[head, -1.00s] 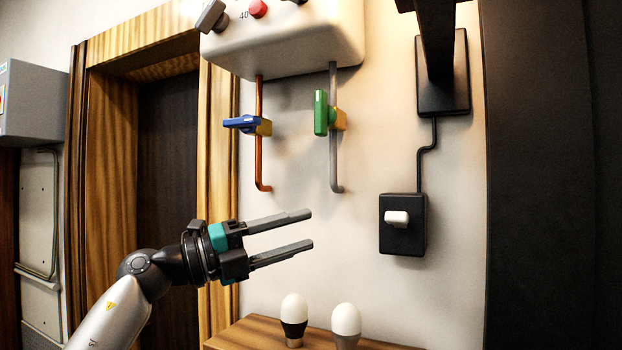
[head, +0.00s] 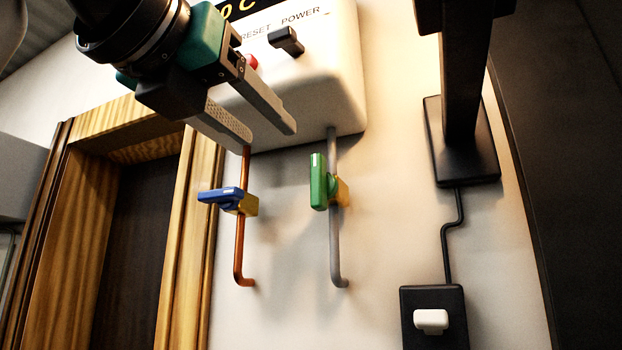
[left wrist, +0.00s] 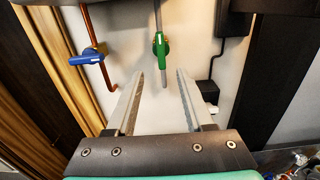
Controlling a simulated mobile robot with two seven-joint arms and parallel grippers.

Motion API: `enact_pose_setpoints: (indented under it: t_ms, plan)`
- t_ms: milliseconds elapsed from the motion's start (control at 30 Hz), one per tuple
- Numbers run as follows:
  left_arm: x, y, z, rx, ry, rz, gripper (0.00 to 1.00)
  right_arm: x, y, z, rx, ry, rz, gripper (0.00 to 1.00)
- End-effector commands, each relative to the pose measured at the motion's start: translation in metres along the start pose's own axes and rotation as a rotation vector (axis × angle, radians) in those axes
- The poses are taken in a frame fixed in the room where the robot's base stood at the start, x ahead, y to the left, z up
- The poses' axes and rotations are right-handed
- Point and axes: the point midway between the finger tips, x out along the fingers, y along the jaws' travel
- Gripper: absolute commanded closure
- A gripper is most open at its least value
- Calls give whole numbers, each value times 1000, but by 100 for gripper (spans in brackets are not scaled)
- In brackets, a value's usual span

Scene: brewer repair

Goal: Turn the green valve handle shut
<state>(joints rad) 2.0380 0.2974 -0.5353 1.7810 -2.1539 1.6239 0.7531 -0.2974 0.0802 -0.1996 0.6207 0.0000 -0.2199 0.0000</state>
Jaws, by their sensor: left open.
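The green valve handle (head: 319,181) stands upright, in line with the grey pipe (head: 335,240) below the white boiler box. In the left wrist view the green handle (left wrist: 160,44) lies ahead of the fingers, near the line between them. My left gripper (head: 270,135) is open and empty, up and left of the green handle in the head view, in front of the box's lower part. Its fingers also show in the left wrist view (left wrist: 158,85), apart from the handle. My right gripper is not in view.
A blue valve handle (head: 222,197) sits crosswise on the copper pipe (head: 240,250), left of the green one. The white box (head: 335,75) overhangs both pipes. A black switch box (head: 434,300) with a white knob is at lower right. Wall between the pipes is clear.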

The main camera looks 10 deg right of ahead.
Motion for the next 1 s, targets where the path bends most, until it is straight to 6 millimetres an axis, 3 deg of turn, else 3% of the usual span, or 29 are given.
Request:
enact_pose_setpoints:
  t_ms: [600,800,1000]
  plan:
    - [121,0,1,-3,8,-3,48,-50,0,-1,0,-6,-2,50]
    - [143,0,0,-2,6,-3,48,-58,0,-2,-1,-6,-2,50]
    - [149,-1,-1,0,3,-4,48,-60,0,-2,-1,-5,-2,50]
